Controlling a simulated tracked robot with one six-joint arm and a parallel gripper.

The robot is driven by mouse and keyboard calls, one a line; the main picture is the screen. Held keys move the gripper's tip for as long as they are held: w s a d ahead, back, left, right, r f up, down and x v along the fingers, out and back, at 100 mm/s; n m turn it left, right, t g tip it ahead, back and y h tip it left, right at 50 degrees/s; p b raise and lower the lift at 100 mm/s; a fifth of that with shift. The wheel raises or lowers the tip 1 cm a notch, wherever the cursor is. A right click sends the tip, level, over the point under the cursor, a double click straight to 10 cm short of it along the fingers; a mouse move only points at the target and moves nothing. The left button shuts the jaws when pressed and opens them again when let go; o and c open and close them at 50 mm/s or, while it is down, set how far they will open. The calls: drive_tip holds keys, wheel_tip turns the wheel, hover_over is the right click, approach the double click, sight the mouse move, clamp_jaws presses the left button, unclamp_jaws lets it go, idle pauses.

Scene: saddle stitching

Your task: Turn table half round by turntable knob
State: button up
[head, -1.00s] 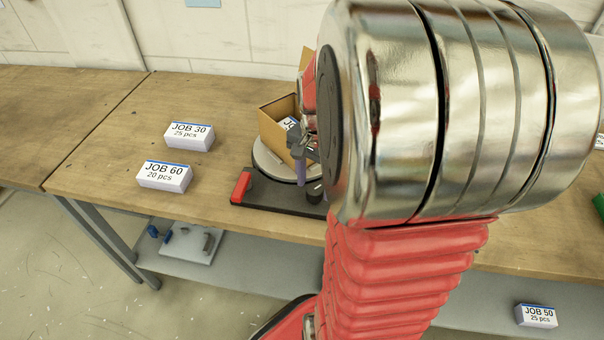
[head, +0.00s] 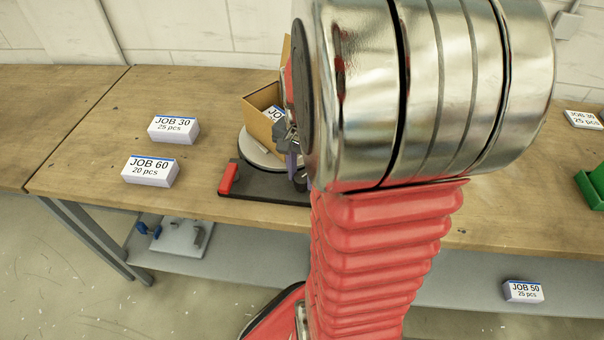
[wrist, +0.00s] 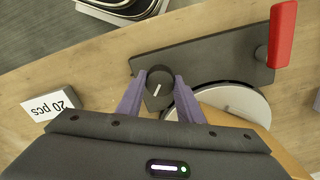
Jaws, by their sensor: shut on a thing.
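The turntable has a dark base plate (wrist: 215,50), a light round disc (wrist: 240,103) and a red handle (wrist: 283,35) at one end; the disc also shows in the head view (head: 256,150). The dark round knob (wrist: 159,88) with a white pointer line sits at the edge of the base. My gripper (wrist: 160,84) is shut on the knob, with its purple fingers on either side of it.
JOB 50 (head: 523,291) is on the lower shelf. A green bin (head: 592,186) and another labelled block (head: 583,119) are at the right.

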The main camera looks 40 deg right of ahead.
drive_tip(key=shift+c, duration=0.5)
drive_tip(key=shift+n, duration=0.4)
drive_tip(key=n, duration=0.2)
drive_tip(key=shift+n, duration=2.5)
drive_tip(key=o, duration=1.1)
drive_tip(key=shift+c, duration=0.2)
drive_tip(key=shift+r, duration=0.1)
wheel_tip(320, 180, up, 14)
drive_tip(key=shift+f, duration=0.2)
